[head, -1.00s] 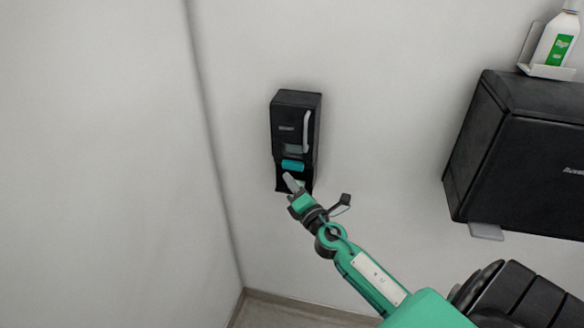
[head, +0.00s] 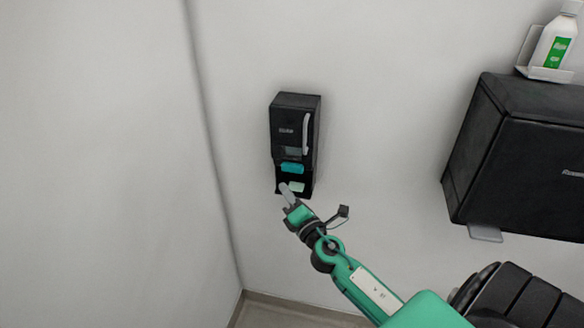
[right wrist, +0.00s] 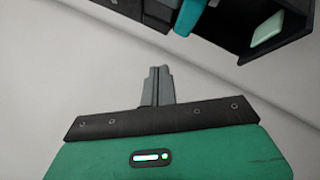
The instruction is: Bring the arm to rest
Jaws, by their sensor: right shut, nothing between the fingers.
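My right arm comes in from the lower right in the head view. Its gripper (head: 286,193) is just in front of the lower part of a black wall dispenser (head: 290,118), with its fingers shut and empty. In the right wrist view the closed fingers (right wrist: 158,82) point up toward the dispenser's open bottom (right wrist: 235,28), with a visible gap of wall between. The dispenser has a teal part (head: 292,168) and a pale green block (head: 297,187) in its lower tray; the block also shows in the right wrist view (right wrist: 267,28). My left gripper is out of view.
A large black wall unit (head: 520,160) hangs on the right, with a grey tab (head: 485,233) below it. A white bottle with a green label (head: 557,45) stands in a holder above. A wall corner runs down the left. The wall between the dispenser and the large unit is bare.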

